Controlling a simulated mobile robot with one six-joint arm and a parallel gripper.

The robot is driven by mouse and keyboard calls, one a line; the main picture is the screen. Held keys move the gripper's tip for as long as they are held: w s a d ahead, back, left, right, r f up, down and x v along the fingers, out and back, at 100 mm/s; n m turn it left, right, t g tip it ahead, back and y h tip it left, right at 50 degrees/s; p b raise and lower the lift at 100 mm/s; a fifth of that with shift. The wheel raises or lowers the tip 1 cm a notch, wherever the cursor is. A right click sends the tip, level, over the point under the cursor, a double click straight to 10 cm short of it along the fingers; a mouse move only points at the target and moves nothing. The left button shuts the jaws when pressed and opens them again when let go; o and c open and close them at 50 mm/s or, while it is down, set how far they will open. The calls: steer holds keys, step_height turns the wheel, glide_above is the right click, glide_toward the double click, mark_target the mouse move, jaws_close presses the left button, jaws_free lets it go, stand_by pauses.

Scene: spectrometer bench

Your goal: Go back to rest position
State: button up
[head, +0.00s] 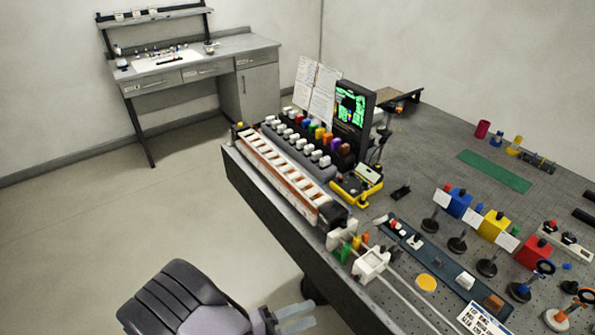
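My gripper (307,315) shows at the bottom of the head view, left of the bench's near edge and over the floor. Its two pale grey fingers point right with a gap between them. Nothing shows between them. It is apart from the spectrometer bench (268,194). No object of the task is named.
The bench holds a long white slotted unit (285,178), a dark screen (352,108), a yellow meter (356,186) and several coloured blocks on posts. A grey desk (200,62) stands at the back left. The floor (110,220) between is clear.

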steer(key=s+d+r+n+y+b, duration=0.4)
steer(key=r+n+y, duration=0.4)
steer(key=n, duration=0.3)
steer(key=s+d+r+n+g+y+b, duration=0.1)
steer(key=s+d+r+n+y+b, duration=0.4)
steer(key=r+n+y, duration=0.4)
steer(key=shift+r+n+g, duration=0.3)
steer(key=shift+r+n, duration=0.45)
steer(key=shift+n, duration=0.45)
